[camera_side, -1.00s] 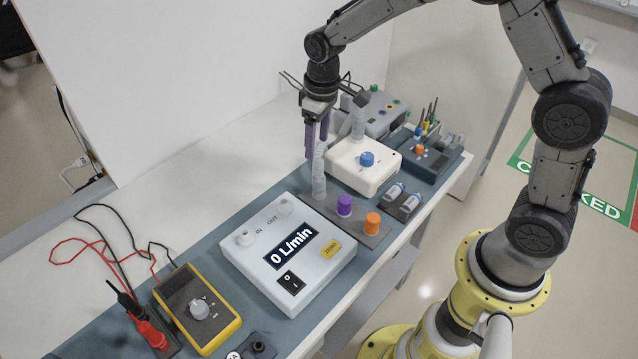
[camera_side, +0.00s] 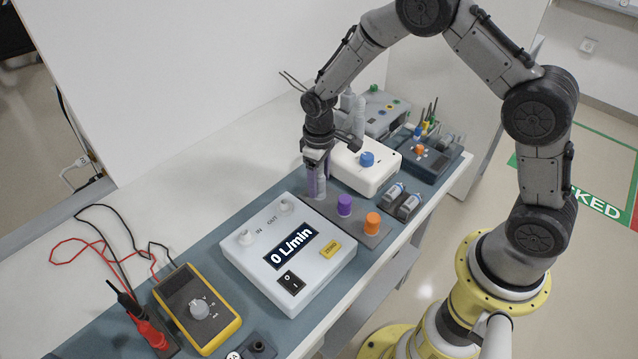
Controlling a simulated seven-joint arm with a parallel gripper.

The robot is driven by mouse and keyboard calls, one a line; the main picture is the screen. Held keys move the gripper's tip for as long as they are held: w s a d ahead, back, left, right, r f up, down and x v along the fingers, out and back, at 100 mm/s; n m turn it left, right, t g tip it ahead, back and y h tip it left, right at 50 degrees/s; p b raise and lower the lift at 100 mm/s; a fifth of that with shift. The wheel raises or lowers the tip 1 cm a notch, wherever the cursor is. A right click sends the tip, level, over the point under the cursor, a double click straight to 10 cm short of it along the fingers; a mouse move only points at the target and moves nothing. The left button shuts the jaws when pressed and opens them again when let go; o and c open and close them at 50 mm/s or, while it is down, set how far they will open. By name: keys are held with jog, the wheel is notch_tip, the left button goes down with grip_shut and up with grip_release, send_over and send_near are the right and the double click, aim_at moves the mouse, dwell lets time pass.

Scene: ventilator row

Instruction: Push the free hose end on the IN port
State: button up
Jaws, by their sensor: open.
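The white flow meter box (camera_side: 318,270) reads 0 L/min and has two ports on top. The IN port (camera_side: 246,238) is the left one, and the OUT port (camera_side: 286,206) is farther back; both look bare. One finger shows left of the hose; the other is mostly hidden, and contact cannot be told. The upper hose is partly hidden by my wrist.
A dark holder with a purple cap (camera_side: 344,205) and an orange cap (camera_side: 372,223) stands right of the hose end. A white unit with a blue knob (camera_side: 366,159) is behind. A yellow multimeter (camera_side: 198,308) with leads lies front left.

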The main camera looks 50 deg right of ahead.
jog(key=shift+f, duration=0.5)
grip_shut()
dwell(1.4)
